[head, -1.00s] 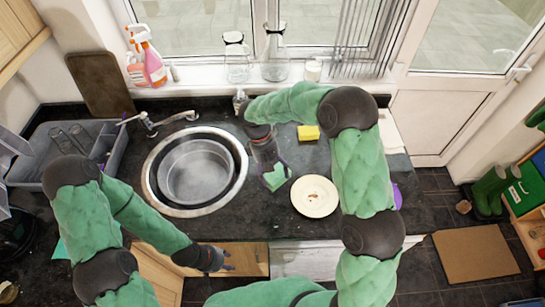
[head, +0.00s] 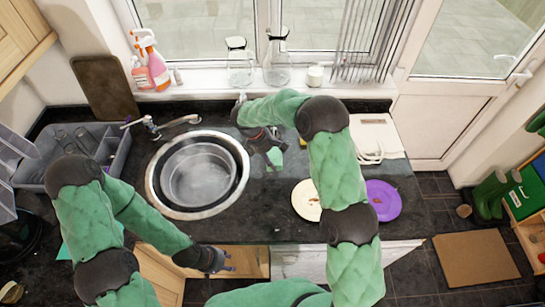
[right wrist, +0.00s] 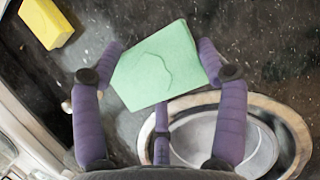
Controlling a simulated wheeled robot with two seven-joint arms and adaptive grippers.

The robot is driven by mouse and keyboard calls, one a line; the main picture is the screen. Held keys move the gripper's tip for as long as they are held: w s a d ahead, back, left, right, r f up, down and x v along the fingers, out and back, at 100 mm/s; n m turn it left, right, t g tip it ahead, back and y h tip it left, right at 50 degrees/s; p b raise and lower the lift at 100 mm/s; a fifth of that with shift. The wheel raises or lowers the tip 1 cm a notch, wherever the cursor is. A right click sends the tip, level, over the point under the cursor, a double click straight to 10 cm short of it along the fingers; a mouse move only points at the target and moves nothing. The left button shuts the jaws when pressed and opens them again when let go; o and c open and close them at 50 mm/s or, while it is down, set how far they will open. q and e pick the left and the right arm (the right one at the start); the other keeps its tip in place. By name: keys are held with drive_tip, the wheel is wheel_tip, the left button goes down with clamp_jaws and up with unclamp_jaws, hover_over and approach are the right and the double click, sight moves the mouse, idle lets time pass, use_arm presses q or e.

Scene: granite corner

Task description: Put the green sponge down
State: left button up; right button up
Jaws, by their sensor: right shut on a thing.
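The green sponge (right wrist: 158,65) is a pale green block with a thin dark wavy line on its face. In the right wrist view it sits between the purple fingers of my right gripper (right wrist: 160,75), which is shut on it. In the head view my right gripper (head: 272,146) is over the dark counter just right of the sink, and the sponge (head: 275,157) shows small and partly covered under it. I cannot tell whether the sponge touches the counter. My left gripper (head: 226,261) is empty in front of the counter edge, its fingers apart.
The round sink (head: 154,191) holds a metal basin (head: 200,178). A yellow sponge (right wrist: 46,22) lies on the counter behind my right arm. A cream plate (head: 304,198) and a purple plate (head: 384,200) lie to the right.

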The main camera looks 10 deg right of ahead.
sight(272, 152)
drive_tip(key=w+f, duration=0.2)
drive_tip(key=w+d+f, duration=0.1)
drive_tip(key=w+f, duration=0.3)
drive_tip(key=shift+w+d+f, duration=0.25)
drive_tip(key=shift+f, duration=0.1)
drive_tip(key=shift+f+p, duration=0.5)
drive_tip(key=shift+f, duration=1.05)
drive_tip(key=shift+f, duration=0.1)
drive_tip(key=o, duration=0.9)
drive_tip(key=shift+o, duration=0.2)
drive_tip(key=b+v, duration=0.1)
drive_tip(key=v, duration=1.1)
drive_tip(key=shift+w, duration=0.1)
